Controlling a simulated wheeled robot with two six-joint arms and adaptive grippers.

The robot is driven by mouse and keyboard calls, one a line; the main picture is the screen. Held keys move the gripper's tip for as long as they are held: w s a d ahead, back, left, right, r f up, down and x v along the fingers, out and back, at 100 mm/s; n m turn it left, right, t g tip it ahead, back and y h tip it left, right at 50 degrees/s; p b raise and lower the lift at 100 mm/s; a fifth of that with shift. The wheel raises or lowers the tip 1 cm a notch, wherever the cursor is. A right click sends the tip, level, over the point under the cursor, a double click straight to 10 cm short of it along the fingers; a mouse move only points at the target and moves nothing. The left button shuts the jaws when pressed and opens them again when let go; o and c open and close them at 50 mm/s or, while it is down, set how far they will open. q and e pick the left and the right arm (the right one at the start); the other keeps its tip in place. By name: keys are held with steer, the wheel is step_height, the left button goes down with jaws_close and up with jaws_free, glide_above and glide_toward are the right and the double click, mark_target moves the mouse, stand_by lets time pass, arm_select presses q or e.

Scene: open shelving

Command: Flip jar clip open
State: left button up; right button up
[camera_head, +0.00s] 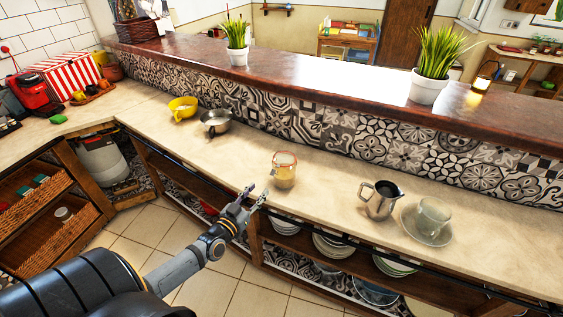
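A small glass jar (284,172) with pale contents and a reddish rim and clip stands upright on the beige counter (330,190), near its middle. Its clip is too small to make out as open or shut. My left gripper (257,195) is just left of and nearer than the jar, close to the counter's front edge. Its fingers are apart, with nothing seen between them, and it does not appear to touch the jar. My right gripper is not in view.
A metal pitcher (381,201) and a glass cup on a saucer (430,222) stand right of the jar. A metal bowl (215,121) and a yellow bowl (183,107) stand left of it. A raised wooden ledge (300,90) runs behind. Plates (334,244) fill the shelf below.

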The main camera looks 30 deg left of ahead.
mark_target(272, 173)
arm_select(q)
steer(key=w+b, duration=0.1)
steer(key=w, duration=0.2)
steer(key=w+b, duration=0.2)
steer(key=w, duration=0.1)
steer(key=w+b, duration=0.1)
steer(key=w, duration=0.3)
steer(key=shift+w+a+f, duration=0.1)
steer(key=shift+f, duration=0.2)
steer(key=shift+w+r, duration=0.15)
steer(key=shift+w, duration=0.1)
steer(key=shift+b, duration=0.3)
jaws_close()
